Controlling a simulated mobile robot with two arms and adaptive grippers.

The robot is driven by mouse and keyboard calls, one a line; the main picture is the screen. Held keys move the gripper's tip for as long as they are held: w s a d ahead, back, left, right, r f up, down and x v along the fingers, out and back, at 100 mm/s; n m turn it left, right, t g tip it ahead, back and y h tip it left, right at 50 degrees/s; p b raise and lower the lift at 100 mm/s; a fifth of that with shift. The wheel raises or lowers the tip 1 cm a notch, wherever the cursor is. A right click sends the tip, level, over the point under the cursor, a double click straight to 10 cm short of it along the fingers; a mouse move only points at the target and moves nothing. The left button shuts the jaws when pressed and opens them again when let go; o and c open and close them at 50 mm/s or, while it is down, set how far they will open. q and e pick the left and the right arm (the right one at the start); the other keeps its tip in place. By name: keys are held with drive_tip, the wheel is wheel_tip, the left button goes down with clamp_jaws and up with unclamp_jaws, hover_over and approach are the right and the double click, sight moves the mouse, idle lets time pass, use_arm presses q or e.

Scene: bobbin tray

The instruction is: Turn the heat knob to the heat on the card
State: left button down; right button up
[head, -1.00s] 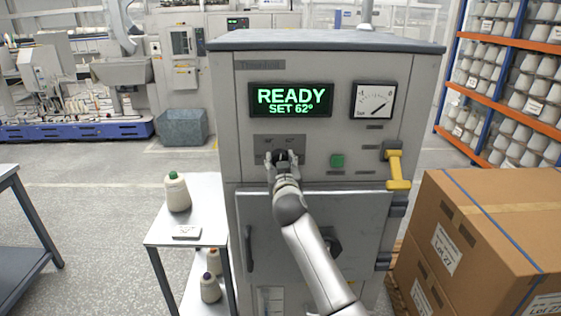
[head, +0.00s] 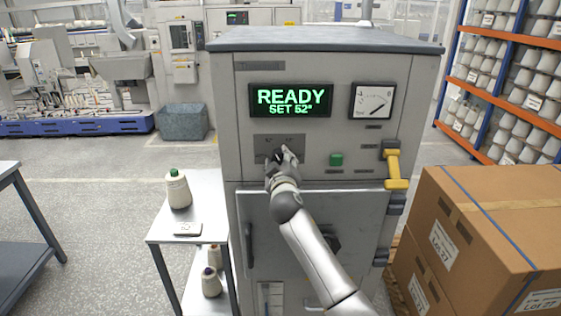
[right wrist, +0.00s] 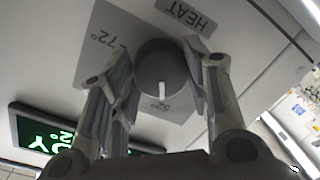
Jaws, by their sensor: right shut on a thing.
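The heat knob (right wrist: 158,68) is a dark round knob on a grey plate, below the HEAT label (right wrist: 187,14) as the right wrist view is turned. Its white mark lines up with the "52°" print, and a "72°" print is to its left. The green display (head: 290,100) reads READY, SET 52°. The white card (head: 187,229) lies on the small side table; its print is too small to read surely. My left gripper is out of view.
A cone of thread (head: 178,190) stands on the side table (head: 215,207). The green button (head: 336,159) and yellow handle (head: 396,170) are right of the knob. Cardboard boxes (head: 490,225) stand close at the right.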

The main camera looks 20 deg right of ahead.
idle(0.4)
drive_tip(key=o, duration=1)
drive_tip(key=shift+o, duration=0.2)
drive_tip(key=f+v, duration=0.1)
drive_tip(key=v, duration=1.1)
drive_tip(key=shift+r, duration=0.45)
